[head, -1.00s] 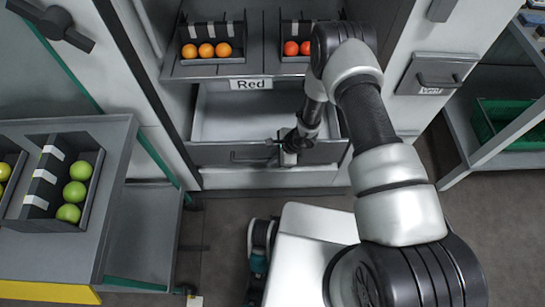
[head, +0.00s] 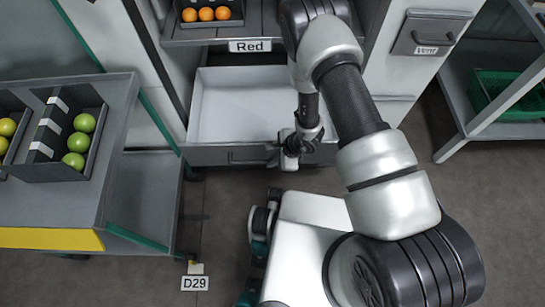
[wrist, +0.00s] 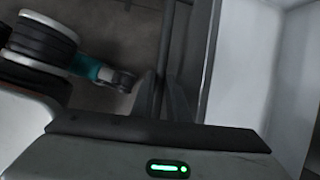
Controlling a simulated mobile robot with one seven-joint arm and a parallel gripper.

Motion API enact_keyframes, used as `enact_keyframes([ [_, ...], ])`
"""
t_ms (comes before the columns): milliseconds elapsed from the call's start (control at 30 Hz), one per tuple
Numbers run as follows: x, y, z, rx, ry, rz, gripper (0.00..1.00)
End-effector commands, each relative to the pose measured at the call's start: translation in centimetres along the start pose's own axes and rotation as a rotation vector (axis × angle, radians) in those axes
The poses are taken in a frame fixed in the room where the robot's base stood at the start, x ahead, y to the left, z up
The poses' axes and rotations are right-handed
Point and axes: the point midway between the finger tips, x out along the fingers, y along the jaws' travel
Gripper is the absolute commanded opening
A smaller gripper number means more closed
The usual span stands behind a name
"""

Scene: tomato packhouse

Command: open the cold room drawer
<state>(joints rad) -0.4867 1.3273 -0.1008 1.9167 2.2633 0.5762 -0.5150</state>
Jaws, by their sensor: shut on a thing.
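The cold room drawer (head: 232,110) stands pulled out below the shelf labelled "Red". Its inside is pale and looks empty where I see it; my arm covers its right part. My gripper (head: 287,158) is at the grey drawer front (head: 206,155), shut on the dark bar handle (head: 246,158) right of its middle. The fingertips are small and partly hidden by my wrist. In the wrist view the drawer's pale inside (wrist: 246,60) is on the right, with the dark handle bar (wrist: 161,55) upright beside the front.
A shelf with a tray of orange tomatoes (head: 206,15) is above the drawer. A grey cart (head: 110,130) with green tomatoes (head: 76,142) stands at left. At right are a "Vent" panel (head: 425,35) and a rack with a green crate (head: 492,85).

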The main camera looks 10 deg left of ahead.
Motion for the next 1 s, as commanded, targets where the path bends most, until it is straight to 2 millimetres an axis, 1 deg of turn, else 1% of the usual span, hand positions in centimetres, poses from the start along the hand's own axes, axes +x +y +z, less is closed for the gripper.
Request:
enact_keyframes([
  [233, 0.0, -0.1, 0.0, 0.0, 0.001, -0.001, 0.0],
  [267, 0.0, -0.1, 0.0, 0.0, 0.001, -0.001, 0.15],
  [300, 0.0, -0.1, 0.0, 0.0, 0.001, -0.001, 0.22],
  [367, 0.0, -0.1, 0.0, 0.0, 0.0, -0.001, 0.32],
  [633, 0.0, 0.0, 0.0, 0.0, 0.0, 0.0, 0.33],
  [767, -0.8, -0.1, 0.0, 0.001, 0.001, -0.001, 0.33],
  [867, -2.3, -0.2, 0.0, 0.001, 0.002, -0.002, 0.33],
  [1000, -5.5, -0.2, 0.1, 0.001, 0.001, -0.003, 0.33],
])
